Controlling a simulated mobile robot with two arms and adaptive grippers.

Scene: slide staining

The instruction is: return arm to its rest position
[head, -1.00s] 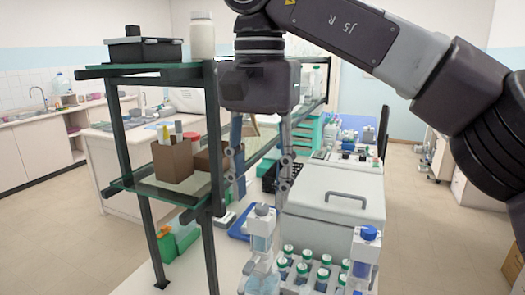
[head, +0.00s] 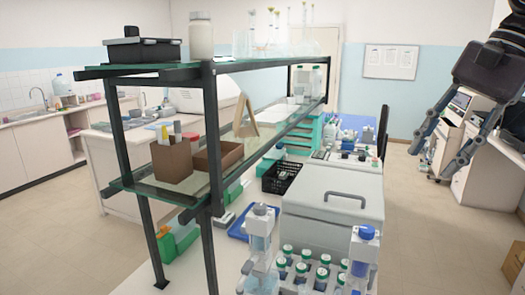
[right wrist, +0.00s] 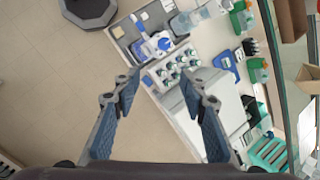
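My right gripper (head: 437,160) hangs at the right of the head view, away from the bench, over the open floor. Its two fingers are spread apart with nothing between them. The right wrist view also shows the open fingers (right wrist: 162,92), with the bench seen beyond them. My left gripper does not show in either view.
A shelf frame (head: 210,140) with glass tiers stands at the left of the bench. A white lidded box (head: 330,195), several capped bottles (head: 305,270) and a blue-capped bottle (head: 363,255) stand on the bench.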

